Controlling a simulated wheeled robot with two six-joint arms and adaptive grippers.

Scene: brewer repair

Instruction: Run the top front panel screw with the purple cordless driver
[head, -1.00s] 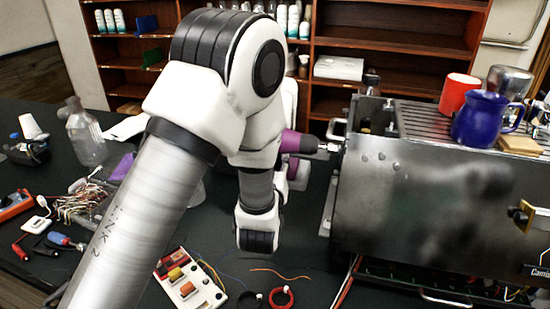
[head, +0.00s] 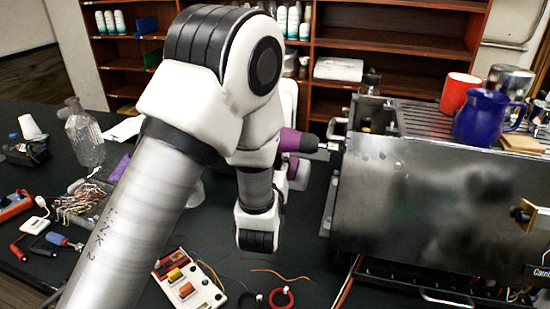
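The purple cordless driver (head: 298,141) is held level in the air behind my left arm, its bit pointing right. The bit end (head: 328,147) is at the left edge of the brewer's dark metal front panel (head: 425,200); I cannot tell whether it touches a screw. The top front panel screw cannot be made out. My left arm's links cover the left gripper's fingers and most of the driver. The driver hangs off the table at that arm's end. My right gripper is not in view.
A blue pitcher (head: 482,118) and a red mug (head: 460,92) stand on the brewer's top. A glass bottle (head: 84,138), a wire bundle (head: 80,203) and a white box with colored blocks (head: 188,285) are on the dark table. A wooden shelf (head: 400,50) stands behind.

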